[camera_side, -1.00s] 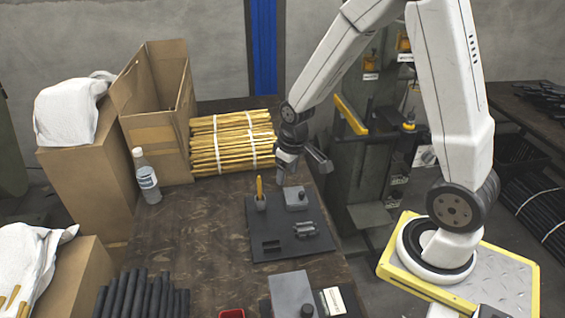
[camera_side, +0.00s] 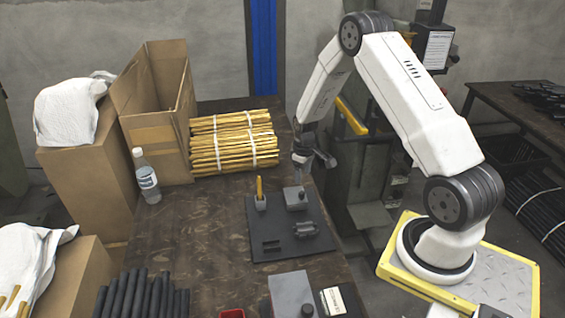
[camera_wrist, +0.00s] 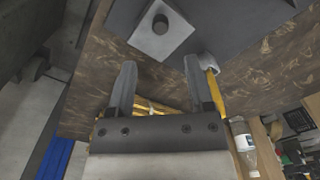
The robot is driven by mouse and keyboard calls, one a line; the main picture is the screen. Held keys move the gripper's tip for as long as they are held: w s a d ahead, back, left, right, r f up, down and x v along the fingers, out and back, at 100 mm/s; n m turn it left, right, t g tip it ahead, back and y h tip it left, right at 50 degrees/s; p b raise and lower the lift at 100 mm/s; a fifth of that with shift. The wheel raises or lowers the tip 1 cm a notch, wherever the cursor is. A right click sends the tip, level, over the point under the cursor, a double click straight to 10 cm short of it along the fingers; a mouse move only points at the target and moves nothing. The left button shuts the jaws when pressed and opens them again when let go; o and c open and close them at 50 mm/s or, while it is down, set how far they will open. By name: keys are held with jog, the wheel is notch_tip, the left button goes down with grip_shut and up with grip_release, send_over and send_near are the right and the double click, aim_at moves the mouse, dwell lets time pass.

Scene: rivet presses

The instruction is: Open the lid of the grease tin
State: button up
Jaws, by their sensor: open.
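A small grey square box with a round dark knob on its lid, which looks like the grease tin (camera_side: 296,200), sits at the far right part of the dark mat (camera_side: 262,222). Its lid is on. In the wrist view the tin (camera_wrist: 178,42) shows at the top, with its knob in the upper middle. My gripper (camera_side: 299,182) is just above or behind the tin in the side view. In the wrist view my gripper (camera_wrist: 157,67) has its two fingers apart with nothing between them, short of the tin. Whether a finger touches the tin cannot be told.
A grey cup with a yellow stick (camera_side: 260,196) stands left of the tin, close to one finger in the wrist view. A grey fixture (camera_side: 306,229) lies in front. Bundled yellow sticks (camera_side: 232,143) lie behind. A bottle (camera_side: 147,178) stands left; the table's middle left is clear.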

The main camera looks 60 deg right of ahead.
aim_at(302, 192)
jog(key=shift+f, duration=0.1)
jog(key=shift+f, duration=3.8)
grip_shut()
